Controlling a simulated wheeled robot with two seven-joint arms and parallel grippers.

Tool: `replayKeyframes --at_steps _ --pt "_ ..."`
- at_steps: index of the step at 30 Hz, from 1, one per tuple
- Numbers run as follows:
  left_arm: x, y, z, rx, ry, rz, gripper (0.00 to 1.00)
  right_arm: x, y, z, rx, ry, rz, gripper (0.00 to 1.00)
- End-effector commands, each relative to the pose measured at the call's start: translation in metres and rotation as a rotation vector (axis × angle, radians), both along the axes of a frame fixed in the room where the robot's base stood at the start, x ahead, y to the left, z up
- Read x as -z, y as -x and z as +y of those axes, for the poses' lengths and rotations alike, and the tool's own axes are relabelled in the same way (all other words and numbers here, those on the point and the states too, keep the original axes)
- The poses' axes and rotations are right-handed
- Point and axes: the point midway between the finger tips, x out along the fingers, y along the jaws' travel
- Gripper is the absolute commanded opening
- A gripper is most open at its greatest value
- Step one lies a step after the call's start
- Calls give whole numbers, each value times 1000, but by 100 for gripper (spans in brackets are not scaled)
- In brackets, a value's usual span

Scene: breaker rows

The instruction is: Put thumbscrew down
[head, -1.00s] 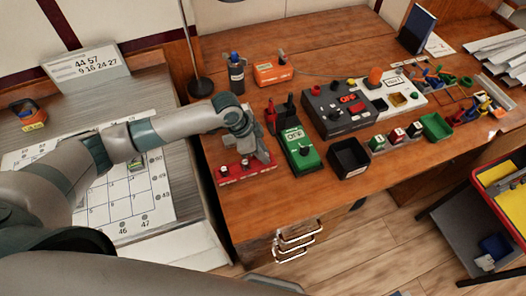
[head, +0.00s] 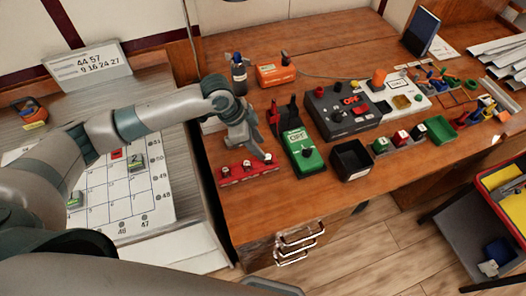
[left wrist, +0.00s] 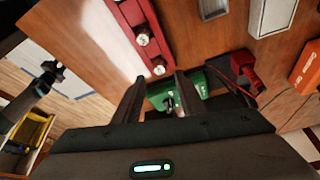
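A red bar (head: 248,174) lies near the front left of the brown desk, with several small thumbscrew-like knobs along it. It also shows in the left wrist view (left wrist: 135,25), where a silvery knob (left wrist: 158,69) sits at its near end. My left gripper (head: 256,151) is just above and behind the bar's right end in the head view. In the left wrist view my left gripper (left wrist: 158,88) has its fingers apart, with no thumbscrew between them. The fingers appear clear of the knobs.
A green meter (head: 302,152) stands right of the bar, with a black open bin (head: 351,160) beyond it.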

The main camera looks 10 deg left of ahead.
Motion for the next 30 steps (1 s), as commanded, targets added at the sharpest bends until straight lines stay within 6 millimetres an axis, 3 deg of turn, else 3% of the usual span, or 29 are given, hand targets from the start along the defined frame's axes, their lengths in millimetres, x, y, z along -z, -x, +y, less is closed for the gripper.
replayKeyframes --at_steps 6,12,30 --pt "-34 4 14 0 -1 -2 38 9 0 -2 -1 2 1 31" --pt "-53 7 21 1 0 0 38 13 0 -4 -2 4 0 31" --pt "-58 8 23 0 -1 1 38 13 0 -4 -1 4 0 31"
